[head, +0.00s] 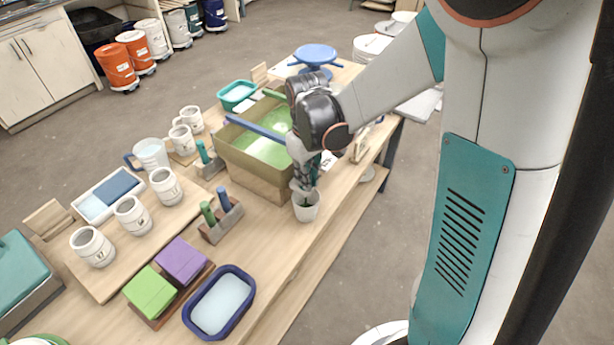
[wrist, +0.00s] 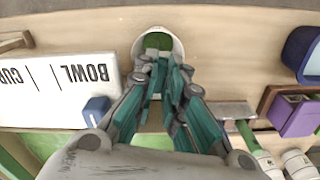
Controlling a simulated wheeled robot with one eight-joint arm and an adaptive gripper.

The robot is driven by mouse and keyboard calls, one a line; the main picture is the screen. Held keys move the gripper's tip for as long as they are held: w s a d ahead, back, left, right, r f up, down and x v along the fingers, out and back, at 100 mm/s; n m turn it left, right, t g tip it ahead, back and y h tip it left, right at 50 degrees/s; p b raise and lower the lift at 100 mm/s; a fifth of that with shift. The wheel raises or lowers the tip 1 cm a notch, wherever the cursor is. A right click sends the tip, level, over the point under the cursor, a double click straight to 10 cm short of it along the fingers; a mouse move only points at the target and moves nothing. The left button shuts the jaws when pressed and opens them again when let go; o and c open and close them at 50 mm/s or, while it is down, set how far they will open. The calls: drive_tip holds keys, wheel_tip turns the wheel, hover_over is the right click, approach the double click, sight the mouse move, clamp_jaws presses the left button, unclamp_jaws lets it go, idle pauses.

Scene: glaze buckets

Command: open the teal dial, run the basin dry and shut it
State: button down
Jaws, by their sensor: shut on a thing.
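The basin (head: 228,150) is an olive-tan box on the table, holding green liquid (head: 262,151). My gripper (head: 305,182) is at its front side, pointing down. In the wrist view its teal-padded fingers (wrist: 162,66) are closed together. The teal dial is not seen clearly; the fingers cover the spot they grip, which appears to be the dial. A white cup (head: 306,210) stands just below the fingertips. In the wrist view the cup (wrist: 176,42) shows green inside. I cannot tell whether liquid is running.
A stand with handles (head: 222,222), a navy tub (head: 220,302) and several white mugs (head: 132,215) are left of the cup. The table's front edge is close by.

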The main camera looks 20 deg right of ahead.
idle(0.5)
drive_tip(key=c, duration=1.7)
unclamp_jaws()
drive_tip(key=shift+r, duration=0.15)
drive_tip(key=shift+r, duration=3.9)
